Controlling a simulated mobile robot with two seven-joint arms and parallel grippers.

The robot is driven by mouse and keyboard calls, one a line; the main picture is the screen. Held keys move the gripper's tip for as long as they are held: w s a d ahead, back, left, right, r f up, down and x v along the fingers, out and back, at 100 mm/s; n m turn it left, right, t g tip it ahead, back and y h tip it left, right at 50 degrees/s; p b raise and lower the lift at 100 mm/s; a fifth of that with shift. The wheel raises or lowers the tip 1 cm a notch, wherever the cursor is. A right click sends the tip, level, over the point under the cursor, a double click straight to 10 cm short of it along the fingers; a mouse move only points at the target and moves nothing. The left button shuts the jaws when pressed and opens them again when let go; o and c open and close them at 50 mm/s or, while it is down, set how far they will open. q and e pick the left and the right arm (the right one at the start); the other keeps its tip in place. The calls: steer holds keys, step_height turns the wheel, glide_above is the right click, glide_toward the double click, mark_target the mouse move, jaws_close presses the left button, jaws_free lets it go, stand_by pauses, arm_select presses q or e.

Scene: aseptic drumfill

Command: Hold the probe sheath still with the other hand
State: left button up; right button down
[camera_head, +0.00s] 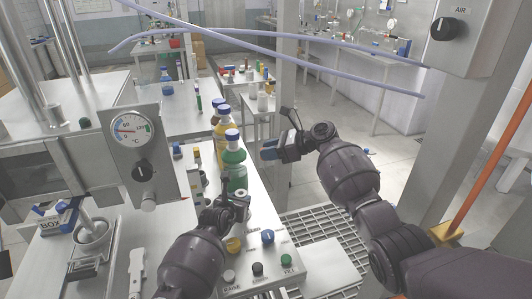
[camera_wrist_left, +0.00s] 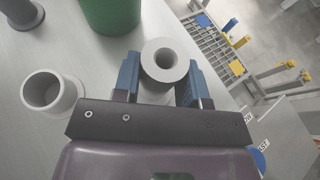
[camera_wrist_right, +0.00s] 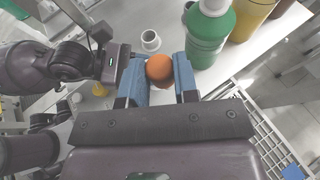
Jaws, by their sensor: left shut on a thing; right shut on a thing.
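The grey hollow cylinder that I take for the probe sheath (camera_wrist_left: 160,52) stands between the blue fingers of my left gripper (camera_wrist_left: 163,75), its round opening facing up. In the head view my left gripper (camera_head: 238,197) is low over the white counter, in front of the green bottle. My right gripper (camera_head: 271,151) is higher and to the right, apart from it. In the right wrist view the blue fingers of my right gripper (camera_wrist_right: 159,82) are shut on an orange-topped thing (camera_wrist_right: 159,67). Its lower part is mostly hidden. The sheath is not clearly visible in the right wrist view.
A second grey cup (camera_wrist_left: 57,91) stands left of the left gripper. A green bottle (camera_head: 234,163) and a yellow bottle (camera_head: 220,136) stand behind it on the counter. Control knobs (camera_head: 268,237) line the front edge. Pale hoses (camera_head: 330,72) hang overhead.

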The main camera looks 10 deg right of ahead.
arm_select(q)
steer(key=shift+s+a+f, duration=0.1)
steer(key=shift+s+f, duration=0.05)
steer(key=shift+f, duration=0.3)
steer(key=o, duration=1.1)
arm_select(e)
steer(key=shift+w+f, duration=0.1)
steer(key=shift+w, duration=0.05)
arm_select(q)
steer(key=shift+o, duration=0.5)
steer(key=shift+r, duration=0.25)
steer(key=shift+r, duration=0.1)
